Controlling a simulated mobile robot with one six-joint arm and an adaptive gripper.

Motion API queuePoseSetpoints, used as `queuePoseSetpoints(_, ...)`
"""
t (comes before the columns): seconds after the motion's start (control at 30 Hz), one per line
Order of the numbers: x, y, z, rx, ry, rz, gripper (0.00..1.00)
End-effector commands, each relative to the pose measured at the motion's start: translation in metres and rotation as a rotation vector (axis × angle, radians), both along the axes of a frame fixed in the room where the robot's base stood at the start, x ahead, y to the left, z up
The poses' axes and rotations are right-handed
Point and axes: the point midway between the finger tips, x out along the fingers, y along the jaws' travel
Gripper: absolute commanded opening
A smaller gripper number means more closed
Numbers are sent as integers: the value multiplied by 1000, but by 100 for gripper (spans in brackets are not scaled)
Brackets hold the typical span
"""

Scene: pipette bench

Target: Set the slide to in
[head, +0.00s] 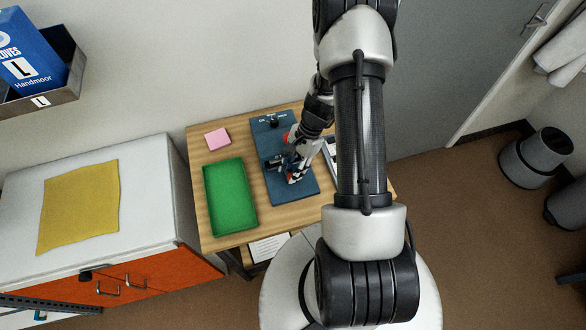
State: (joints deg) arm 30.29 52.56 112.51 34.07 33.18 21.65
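A dark blue board (303,193) lies on the wooden bench. A small black knob (273,123) stands near its far end, with tiny pale marks beside it that are too small to read. My gripper (287,172) is low over the middle of the board, pointing down. Dark parts (274,162) show at its left side; I cannot tell whether they belong to the slide or to my gripper. The slide's setting cannot be made out. The fingers are too small and partly covered to tell whether they are open or shut, or touching anything.
A green tray (207,206) lies left of the board, with a pink block (217,138) behind it. A pale-framed item (331,158) at the right is mostly hidden by my arm. A white cabinet (140,215) with a yellow cloth (78,206) stands left of the bench (220,242).

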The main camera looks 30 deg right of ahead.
Motion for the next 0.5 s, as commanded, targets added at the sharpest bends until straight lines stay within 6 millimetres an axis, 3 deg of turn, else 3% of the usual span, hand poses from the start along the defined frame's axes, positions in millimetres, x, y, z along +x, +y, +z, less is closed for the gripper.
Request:
queuePoseSetpoints(0.1,-1,0,0,1,2,1,41)
queuePoseSetpoints(0.5,-1,-2,6,2,2,0,41)
